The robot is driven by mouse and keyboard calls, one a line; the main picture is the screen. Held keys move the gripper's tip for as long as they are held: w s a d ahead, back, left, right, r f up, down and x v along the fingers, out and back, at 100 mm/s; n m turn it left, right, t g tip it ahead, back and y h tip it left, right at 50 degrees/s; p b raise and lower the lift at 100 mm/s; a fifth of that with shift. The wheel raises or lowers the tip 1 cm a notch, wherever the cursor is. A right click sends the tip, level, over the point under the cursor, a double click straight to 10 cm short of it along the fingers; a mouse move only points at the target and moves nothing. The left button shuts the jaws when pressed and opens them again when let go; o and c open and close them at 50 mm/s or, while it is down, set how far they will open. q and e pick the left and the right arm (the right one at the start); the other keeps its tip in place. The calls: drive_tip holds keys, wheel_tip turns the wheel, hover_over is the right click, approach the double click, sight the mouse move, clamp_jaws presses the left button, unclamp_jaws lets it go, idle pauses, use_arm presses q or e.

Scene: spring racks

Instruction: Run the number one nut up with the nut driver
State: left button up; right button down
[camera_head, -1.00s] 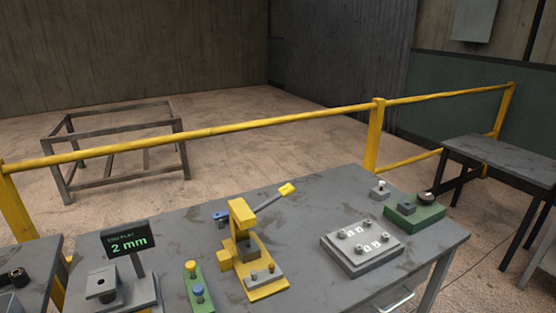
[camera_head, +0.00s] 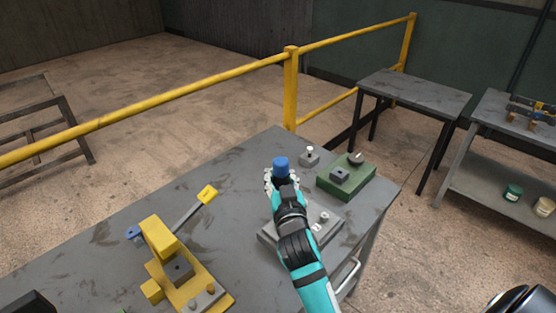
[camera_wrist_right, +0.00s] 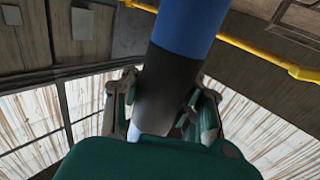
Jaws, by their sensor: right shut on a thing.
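My right gripper (camera_head: 281,181) is shut on the nut driver (camera_head: 281,166), over the grey nut plate. The driver's blue handle shows above the fingers. In the right wrist view the driver (camera_wrist_right: 180,50) is blue above and black below, between the fingers of my right gripper (camera_wrist_right: 163,105). The nut plate (camera_head: 268,238) lies on the bench, largely hidden behind my right arm. One nut (camera_head: 323,216) and part of a number label show at its right side. The number one nut and the driver's tip cannot be made out. My left gripper is not in view.
A green block (camera_head: 358,186) with a dark knob and a small grey block (camera_head: 309,159) stand behind the plate. A yellow press (camera_head: 160,240) with a lever stands to the left. A yellow rail (camera_head: 290,85) runs behind.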

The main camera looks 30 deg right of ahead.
use_arm(q)
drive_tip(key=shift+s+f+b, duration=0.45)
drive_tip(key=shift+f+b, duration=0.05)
drive_tip(key=shift+b, duration=0.1)
use_arm(e)
drive_tip(key=shift+n+y, duration=0.3)
drive_tip(key=shift+y, duration=0.3)
drive_tip(key=shift+w+d+f, duration=0.3)
drive_tip(key=shift+w+f, duration=0.45)
drive_tip(key=shift+f, duration=0.25)
drive_tip(key=shift+w+d+f, duration=0.25)
drive_tip(key=shift+w+f, duration=0.5)
drive_tip(key=shift+f, duration=0.25)
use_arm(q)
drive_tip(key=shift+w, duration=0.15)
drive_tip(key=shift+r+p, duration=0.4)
